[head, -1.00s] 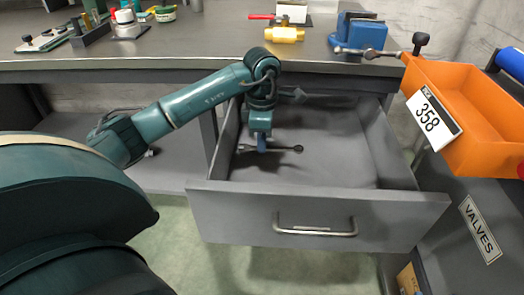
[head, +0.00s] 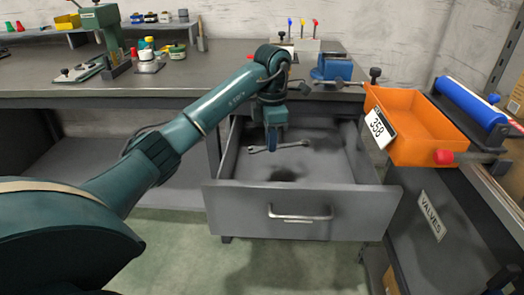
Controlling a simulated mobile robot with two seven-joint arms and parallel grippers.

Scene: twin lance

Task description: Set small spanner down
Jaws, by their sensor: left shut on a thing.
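The small spanner (head: 292,144) is a thin grey metal tool with rounded ends. It is in my left gripper (head: 272,148), whose blue-tipped fingers point down and are shut on its middle. It lies roughly level, crosswise over the inside of the open grey drawer (head: 340,171). A dark shadow shows on the drawer floor nearer the front, so the spanner seems held above the floor; the exact gap is hard to tell.
The drawer floor around the shadow is clear. The drawer front with its handle (head: 300,216) stands nearest. An orange bin (head: 420,125) labelled 358 sits to the right. A blue vise (head: 334,68) is on the bench (head: 200,85) behind. A blue roller (head: 470,102) lies at far right.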

